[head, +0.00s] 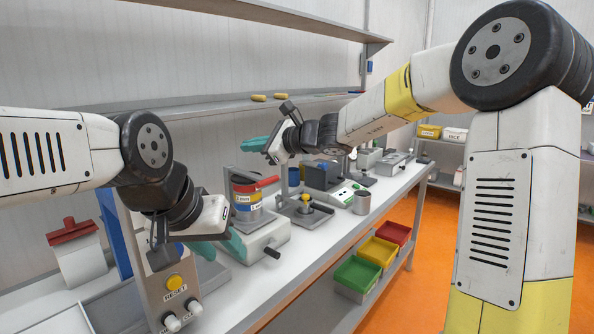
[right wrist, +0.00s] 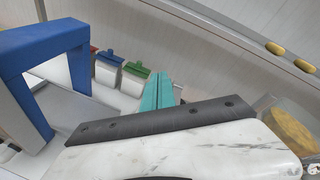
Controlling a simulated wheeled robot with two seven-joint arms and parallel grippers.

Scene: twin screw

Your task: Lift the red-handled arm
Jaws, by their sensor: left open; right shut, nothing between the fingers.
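A red handle-like part (head: 266,182) shows in the head view, on top of a banded cylinder (head: 247,200) in a grey frame on the bench. I cannot tell whether it is the red-handled arm. My left gripper (head: 220,246), with teal fingers, is open and low in front of the cylinder, beside a pale housing (head: 265,238) with a black knob. Whether it touches anything is unclear. My right gripper (head: 254,145) is shut and empty, raised above the bench behind the cylinder. Its teal fingers also show closed together in the right wrist view (right wrist: 157,92).
A panel with a yellow reset button (head: 174,282) stands at front left. A red-lidded container (head: 76,255) is at far left. Green (head: 357,273), yellow and red bins sit on the lower shelf. A blue frame (right wrist: 45,48) shows in the right wrist view.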

